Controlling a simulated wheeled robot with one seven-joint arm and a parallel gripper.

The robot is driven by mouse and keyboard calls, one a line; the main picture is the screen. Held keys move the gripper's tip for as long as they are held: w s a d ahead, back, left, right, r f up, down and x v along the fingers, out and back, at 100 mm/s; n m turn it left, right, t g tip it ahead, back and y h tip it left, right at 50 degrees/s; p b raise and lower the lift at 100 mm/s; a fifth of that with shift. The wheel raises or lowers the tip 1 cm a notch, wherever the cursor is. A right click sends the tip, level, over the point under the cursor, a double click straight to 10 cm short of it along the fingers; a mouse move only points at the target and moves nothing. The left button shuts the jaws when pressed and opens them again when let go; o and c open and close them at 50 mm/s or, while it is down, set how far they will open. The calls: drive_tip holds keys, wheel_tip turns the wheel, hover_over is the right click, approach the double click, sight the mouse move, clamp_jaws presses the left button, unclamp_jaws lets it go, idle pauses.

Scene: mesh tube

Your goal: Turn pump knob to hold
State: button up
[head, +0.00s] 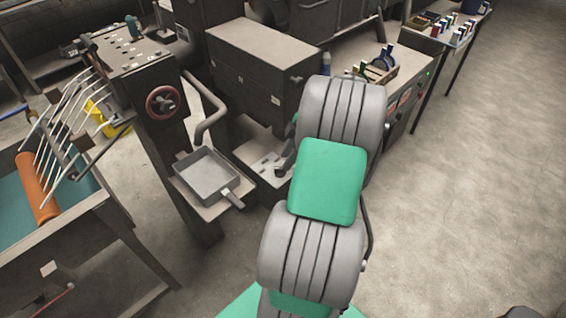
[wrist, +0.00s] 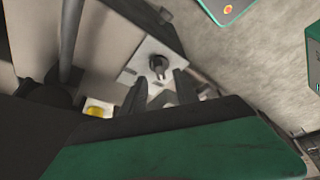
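The dark pump knob (wrist: 158,66) shows in the wrist view, standing on a light square plate (wrist: 132,76) with small markings. My gripper (wrist: 160,82) has its two dark fingers apart, with the knob in the gap between their tips or just beyond it; I cannot tell if they touch it. In the head view my gripper (head: 284,163) is a small dark shape partly hidden behind my arm, over a light panel (head: 262,166). I cannot make out the knob in the head view.
A grey square tray (head: 208,178) and a red handwheel (head: 165,102) are to the left. A large grey box (head: 262,65) stands behind my gripper. A bench with a wooden tool holder (head: 376,72) is at the right.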

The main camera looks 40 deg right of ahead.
sight(280, 171)
drive_tip(key=shift+x, duration=1.9)
clamp_jaws()
